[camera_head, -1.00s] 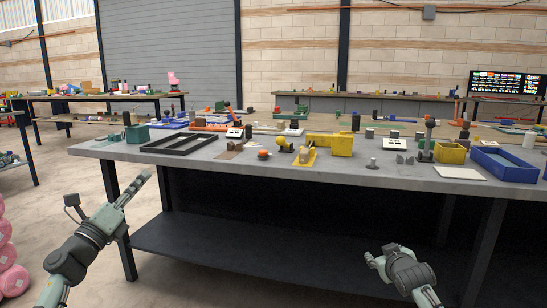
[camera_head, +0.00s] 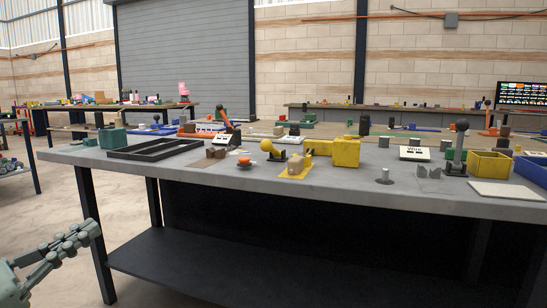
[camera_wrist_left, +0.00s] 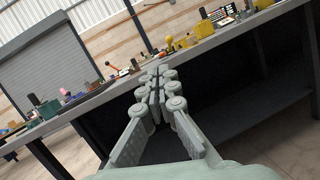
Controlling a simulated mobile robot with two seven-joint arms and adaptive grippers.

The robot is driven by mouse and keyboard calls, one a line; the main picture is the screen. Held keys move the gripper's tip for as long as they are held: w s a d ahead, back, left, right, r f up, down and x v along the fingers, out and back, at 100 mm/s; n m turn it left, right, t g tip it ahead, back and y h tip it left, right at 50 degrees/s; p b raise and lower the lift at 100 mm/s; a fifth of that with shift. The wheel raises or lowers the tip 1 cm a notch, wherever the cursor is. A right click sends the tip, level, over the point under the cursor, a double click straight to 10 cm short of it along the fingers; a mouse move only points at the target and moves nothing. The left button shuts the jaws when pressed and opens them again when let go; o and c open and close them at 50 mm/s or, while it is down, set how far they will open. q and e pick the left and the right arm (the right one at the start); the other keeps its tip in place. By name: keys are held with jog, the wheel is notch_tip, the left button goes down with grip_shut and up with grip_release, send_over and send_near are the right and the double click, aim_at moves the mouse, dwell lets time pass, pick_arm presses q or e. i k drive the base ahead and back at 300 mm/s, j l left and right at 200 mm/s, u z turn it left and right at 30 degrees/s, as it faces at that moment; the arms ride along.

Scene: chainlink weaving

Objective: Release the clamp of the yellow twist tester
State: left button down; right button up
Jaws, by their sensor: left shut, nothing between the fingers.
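A yellow device, likely the twist tester (camera_head: 345,153), stands at the middle of the grey bench: a boxy body with a bar reaching left. In front of it are a yellow plate with a tan block (camera_head: 296,167) and a yellow ball-topped lever (camera_head: 269,148) on a dark base. I cannot tell which part is the clamp. My left gripper (camera_head: 92,228) is low at the left, in front of the bench and well away from the tester. It is shut and empty; its closed fingers also show in the left wrist view (camera_wrist_left: 158,68). My right gripper is out of view.
The grey bench (camera_head: 225,178) has a dark lower shelf. A black tray (camera_head: 152,150), an orange-red button (camera_head: 240,146), a black-knobbed lever (camera_head: 460,148) and a yellow bin (camera_head: 490,164) stand on it. Its front strip is mostly bare.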

aim_at(266, 145)
jog(key=i+l, duration=0.95)
jog(key=i, duration=0.1)
